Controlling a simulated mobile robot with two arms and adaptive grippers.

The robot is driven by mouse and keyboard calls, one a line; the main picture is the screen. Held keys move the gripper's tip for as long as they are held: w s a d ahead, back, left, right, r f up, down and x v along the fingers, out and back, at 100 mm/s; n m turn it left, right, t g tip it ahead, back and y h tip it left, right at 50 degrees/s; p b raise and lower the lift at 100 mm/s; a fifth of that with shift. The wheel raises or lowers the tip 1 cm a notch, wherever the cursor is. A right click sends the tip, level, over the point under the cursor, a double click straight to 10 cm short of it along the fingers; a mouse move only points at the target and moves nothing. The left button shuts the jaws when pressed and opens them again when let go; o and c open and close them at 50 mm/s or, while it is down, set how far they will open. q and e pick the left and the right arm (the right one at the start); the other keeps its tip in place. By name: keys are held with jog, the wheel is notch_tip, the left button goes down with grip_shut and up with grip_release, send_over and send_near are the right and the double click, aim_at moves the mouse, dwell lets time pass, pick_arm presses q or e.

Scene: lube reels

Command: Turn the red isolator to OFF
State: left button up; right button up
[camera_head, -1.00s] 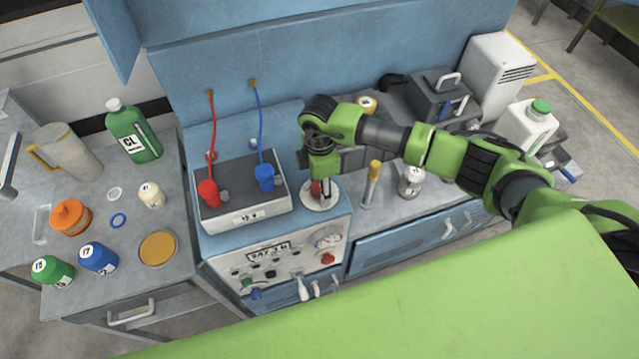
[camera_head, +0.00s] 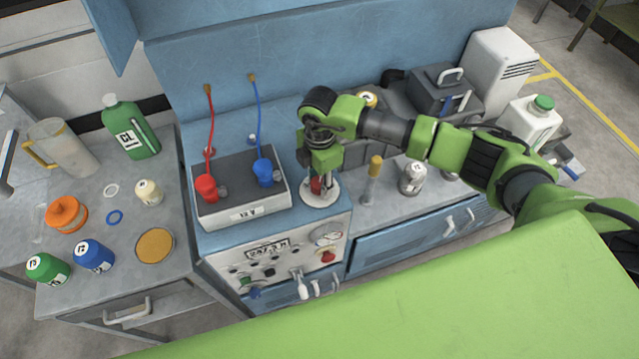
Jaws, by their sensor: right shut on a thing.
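The red isolator (camera_head: 315,186) is a red handle on a round white plate (camera_head: 320,200), on the blue cabinet top right of the grey-topped box. My right gripper (camera_head: 321,183) points down over it. Its fingers are shut on the red handle, at the plate. The gripper hides much of the handle, and I cannot read its position or any marking. My left gripper is not in view.
The box (camera_head: 243,214) beside the isolator carries a red connector (camera_head: 206,188) and a blue connector (camera_head: 264,172) on cables. A yellow-topped tube (camera_head: 373,180) and a silver canister (camera_head: 412,177) stand to the right. Bottles and jars crowd the left bench.

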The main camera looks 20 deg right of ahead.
aim_at(319, 182)
jog(key=n+b, duration=0.3)
jog(key=n, duration=0.1)
jog(key=shift+f+n+b, duration=0.2)
jog(key=shift+n+b, duration=0.1)
jog(key=shift+b, duration=0.1)
jog(key=n+b, duration=1)
jog(key=shift+r+n, duration=0.15)
jog(key=shift+n, duration=0.15)
jog(key=o, duration=1.1)
jog(key=shift+r, duration=0.1)
notch_tip(319, 182, up, 12)
